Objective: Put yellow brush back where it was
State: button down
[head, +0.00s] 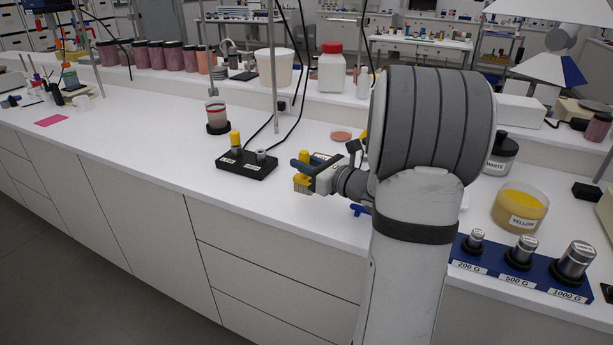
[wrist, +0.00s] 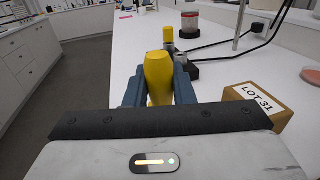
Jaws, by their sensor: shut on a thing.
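The yellow brush (wrist: 158,75) is held between the blue fingers of my gripper (wrist: 158,88), which is shut on it. In the head view my gripper (head: 302,166) holds the brush (head: 303,184) near the bench's front edge; I cannot tell whether it touches the bench. A black block (head: 247,166) with unreadable labels stands left of my gripper. It carries a yellow-topped piece (head: 235,139) and a short metal piece (head: 261,155). In the wrist view the yellow-topped piece (wrist: 180,37) stands beyond the brush.
A cardboard box marked LOT 31 (wrist: 262,103) stands close on the right in the wrist view. A red-rimmed jar (head: 216,112) stands behind the block, with cables nearby. A YELLOW jar (head: 520,208) and a weight rack (head: 520,268) are at right.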

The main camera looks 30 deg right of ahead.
aim_at(306, 177)
jog(key=shift+f, duration=1.5)
jog(key=shift+f, duration=0.15)
jog(key=shift+d+f+b, duration=0.1)
jog(key=shift+f+b, duration=0.05)
jog(key=shift+b, duration=0.2)
jog(key=c, duration=1.2)
grip_release()
jog(key=shift+c, duration=0.2)
